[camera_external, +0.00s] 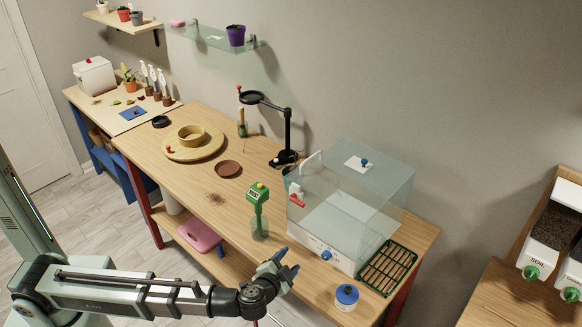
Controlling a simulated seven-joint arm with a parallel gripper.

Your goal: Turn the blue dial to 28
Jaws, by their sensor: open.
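A small round blue dial (327,254) sits on the front of the white base of a clear glass case (385,205). Its markings are too small to read. A short white round body with a blue top (347,294) stands near the table's front right corner; I cannot tell whether that top also turns. My gripper (291,259) is open and empty, to the left of the blue dial and apart from it, at the table's front edge. Its fingers point right and up.
A green wire rack (387,268) lies right of the dial. A black stand with a ring (287,130) is behind. The wooden table (185,203) has free room at front left.

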